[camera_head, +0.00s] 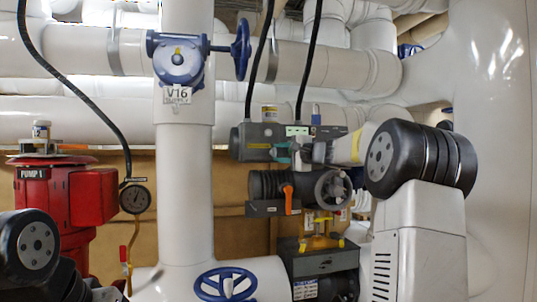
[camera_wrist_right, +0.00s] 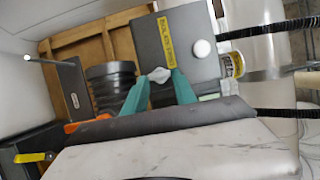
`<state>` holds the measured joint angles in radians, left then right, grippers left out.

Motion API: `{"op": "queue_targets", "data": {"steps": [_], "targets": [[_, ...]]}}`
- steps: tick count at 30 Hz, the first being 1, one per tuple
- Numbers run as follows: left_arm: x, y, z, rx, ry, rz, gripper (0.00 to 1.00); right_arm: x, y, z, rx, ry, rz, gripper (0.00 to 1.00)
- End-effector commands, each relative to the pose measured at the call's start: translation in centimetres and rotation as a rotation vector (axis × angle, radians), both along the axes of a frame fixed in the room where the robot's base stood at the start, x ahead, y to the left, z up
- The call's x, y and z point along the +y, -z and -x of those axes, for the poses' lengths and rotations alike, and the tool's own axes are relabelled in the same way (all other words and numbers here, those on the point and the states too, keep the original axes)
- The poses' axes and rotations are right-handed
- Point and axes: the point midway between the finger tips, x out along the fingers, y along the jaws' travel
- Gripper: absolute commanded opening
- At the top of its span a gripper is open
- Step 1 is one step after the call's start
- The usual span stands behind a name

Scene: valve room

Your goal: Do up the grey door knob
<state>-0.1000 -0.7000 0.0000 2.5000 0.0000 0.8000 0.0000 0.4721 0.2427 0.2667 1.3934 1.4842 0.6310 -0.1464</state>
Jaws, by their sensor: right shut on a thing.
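A small light-grey knob (camera_wrist_right: 160,75) sits at the face of a dark grey box with a yellow label (camera_wrist_right: 166,38) in the right wrist view. My right gripper (camera_wrist_right: 159,82) has its two teal fingertips closed on this knob from both sides. In the head view, my right gripper (camera_head: 282,152) reaches from the right to the front of the grey box (camera_head: 248,139), and its fingers hide the knob there. My left gripper is not in view; only part of my left arm shows at the lower left.
Below the box is a black ribbed actuator with a round handwheel (camera_head: 331,188) and an orange lever (camera_head: 288,199). A blue valve wheel (camera_head: 241,50) and a red pump (camera_head: 60,205) stand to the left. Black cables hang above the box. A pale round button (camera_wrist_right: 201,48) is near my fingers.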

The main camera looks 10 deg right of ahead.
Motion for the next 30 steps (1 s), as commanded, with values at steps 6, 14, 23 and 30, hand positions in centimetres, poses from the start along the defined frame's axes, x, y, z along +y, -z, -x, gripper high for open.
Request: {"op": "queue_targets", "data": {"steps": [6,14,23,30], "targets": [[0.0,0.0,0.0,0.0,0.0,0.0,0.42,0.0,0.1,0.0,0.002,0.0,0.0,0.55],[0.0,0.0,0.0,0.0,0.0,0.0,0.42,0.0,0.0,0.1,0.001,0.0,0.0,0.55],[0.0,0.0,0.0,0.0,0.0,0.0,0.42,-1.7,0.0,3.7,0.001,0.002,0.001,0.55],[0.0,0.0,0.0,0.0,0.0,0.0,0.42,-3.0,0.1,6.6,0.002,0.001,0.001,0.55]]}}
